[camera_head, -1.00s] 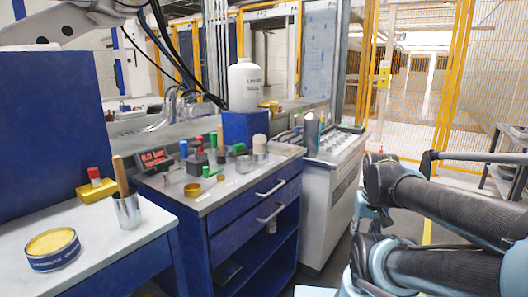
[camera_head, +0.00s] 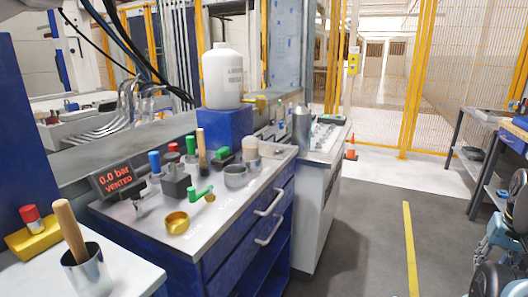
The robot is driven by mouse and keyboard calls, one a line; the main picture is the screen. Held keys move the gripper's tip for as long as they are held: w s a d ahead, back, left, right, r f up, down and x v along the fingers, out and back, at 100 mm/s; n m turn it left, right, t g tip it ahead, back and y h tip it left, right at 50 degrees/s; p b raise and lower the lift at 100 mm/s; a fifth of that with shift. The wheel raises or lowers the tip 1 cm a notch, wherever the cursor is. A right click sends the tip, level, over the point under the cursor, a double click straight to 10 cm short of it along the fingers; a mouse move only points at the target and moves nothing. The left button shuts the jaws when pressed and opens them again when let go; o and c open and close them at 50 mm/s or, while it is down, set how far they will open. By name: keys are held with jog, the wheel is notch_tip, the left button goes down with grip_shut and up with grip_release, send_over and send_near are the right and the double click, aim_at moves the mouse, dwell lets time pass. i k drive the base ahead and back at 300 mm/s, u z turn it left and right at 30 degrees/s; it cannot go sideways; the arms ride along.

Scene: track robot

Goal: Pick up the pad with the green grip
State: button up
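A small dark block with a green top (camera_head: 222,154) lies on the blue cabinet's worktop, in front of the blue box; it looks like the pad with the green grip, but it is too small to be sure. A green lever-like piece (camera_head: 201,193) lies nearer the front, beside a brass cup. A green-capped item (camera_head: 190,146) stands to the left of the dark block. My gripper is not in view; only parts of my arm show at the lower right edge.
The worktop (camera_head: 228,210) also bears a brass cup (camera_head: 177,222), a grey metal cup (camera_head: 236,177) and a pressure display (camera_head: 117,181). A white bottle (camera_head: 222,78) stands on a blue box (camera_head: 226,126). Floor (camera_head: 370,220) to the right is clear.

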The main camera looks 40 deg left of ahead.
aim_at(223, 157)
jog(key=z, duration=0.9)
jog(key=k, duration=0.2)
jog(key=u, duration=2.5)
